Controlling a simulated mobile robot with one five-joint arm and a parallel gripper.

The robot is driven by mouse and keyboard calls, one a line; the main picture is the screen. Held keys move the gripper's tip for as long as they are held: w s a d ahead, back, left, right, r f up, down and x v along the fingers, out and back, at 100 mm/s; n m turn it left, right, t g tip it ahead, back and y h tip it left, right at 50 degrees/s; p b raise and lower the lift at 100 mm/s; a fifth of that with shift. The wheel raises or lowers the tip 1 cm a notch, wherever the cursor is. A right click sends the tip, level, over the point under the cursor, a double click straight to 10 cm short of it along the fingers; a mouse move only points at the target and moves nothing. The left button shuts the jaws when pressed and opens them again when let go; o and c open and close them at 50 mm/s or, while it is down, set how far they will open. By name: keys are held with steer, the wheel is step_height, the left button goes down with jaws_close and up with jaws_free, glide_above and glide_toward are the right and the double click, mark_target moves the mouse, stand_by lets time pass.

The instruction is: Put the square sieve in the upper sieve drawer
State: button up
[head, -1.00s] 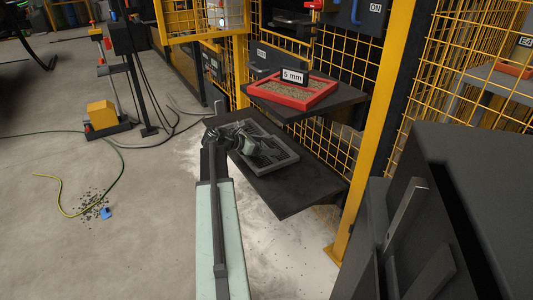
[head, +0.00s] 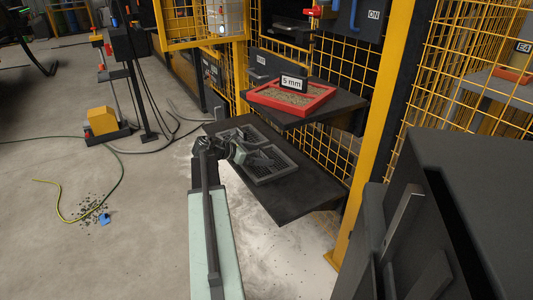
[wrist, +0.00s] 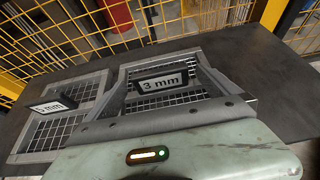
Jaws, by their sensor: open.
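A grey square sieve (head: 272,180) with a mesh lies flat on the dark lower shelf. In the wrist view this sieve (wrist: 192,52) carries a tag reading 3 mm. A second grey sieve (head: 222,134) lies beside it at its left; its tag (wrist: 52,105) in the wrist view seems to read 5 mm. My gripper (head: 241,152) is open, low over the near edge of the 3 mm sieve. In the wrist view my gripper (wrist: 165,92) spans part of that sieve; whether it touches is unclear. I cannot identify the upper sieve drawer for certain.
The lower shelf (head: 290,200) has bare room at its right and front. Above it, a dark upper shelf (head: 345,101) holds a red tray (head: 291,95) of gravel with a 5 mm sign. A yellow post (head: 372,130) and mesh fence stand close behind. A dark cabinet (head: 470,190) is at right.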

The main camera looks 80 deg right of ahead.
steer(key=p+v, duration=0.3)
steer(key=v, duration=0.5)
steer(key=shift+w+a+r, duration=0.15)
steer(key=shift+a, duration=0.1)
